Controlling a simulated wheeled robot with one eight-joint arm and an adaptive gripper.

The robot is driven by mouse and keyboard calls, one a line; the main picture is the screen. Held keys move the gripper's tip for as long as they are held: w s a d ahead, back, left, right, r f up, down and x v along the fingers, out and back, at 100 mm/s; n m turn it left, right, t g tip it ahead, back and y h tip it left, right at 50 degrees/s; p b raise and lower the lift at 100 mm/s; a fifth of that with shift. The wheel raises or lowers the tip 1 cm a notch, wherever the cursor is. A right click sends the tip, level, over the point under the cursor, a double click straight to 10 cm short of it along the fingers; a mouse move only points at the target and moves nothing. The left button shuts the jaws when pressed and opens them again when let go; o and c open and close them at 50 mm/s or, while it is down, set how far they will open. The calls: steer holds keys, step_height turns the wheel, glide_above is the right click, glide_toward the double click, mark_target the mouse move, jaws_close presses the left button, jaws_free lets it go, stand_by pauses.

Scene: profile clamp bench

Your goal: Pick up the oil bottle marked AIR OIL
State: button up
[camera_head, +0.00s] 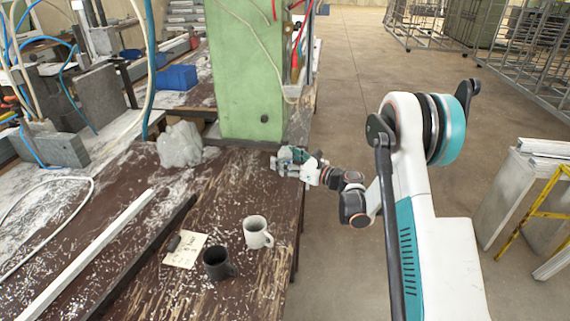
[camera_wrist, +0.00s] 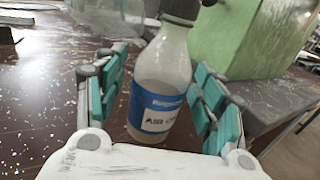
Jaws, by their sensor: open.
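The oil bottle (camera_wrist: 160,88) stands in the wrist view, a translucent white bottle with a dark cap and a blue and white label reading "AIR O…", the rest turned out of sight. It is between the two teal-padded fingers of my gripper (camera_wrist: 161,98), which are open with a gap visible on each side of it. In the head view my gripper (camera_head: 292,163) is low over the right edge of the bench, close to the foot of the green column. The bottle is hidden or too small to make out there.
The green column (camera_head: 245,75) rises just behind my gripper. A crumpled clear plastic bag (camera_head: 180,146) lies to its left. A white mug (camera_head: 257,232), a dark mug (camera_head: 216,263) and a paper note (camera_head: 185,250) are on the nearer bench top (camera_head: 255,290).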

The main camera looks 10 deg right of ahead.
jaws_close()
steer(key=shift+r, duration=0.1)
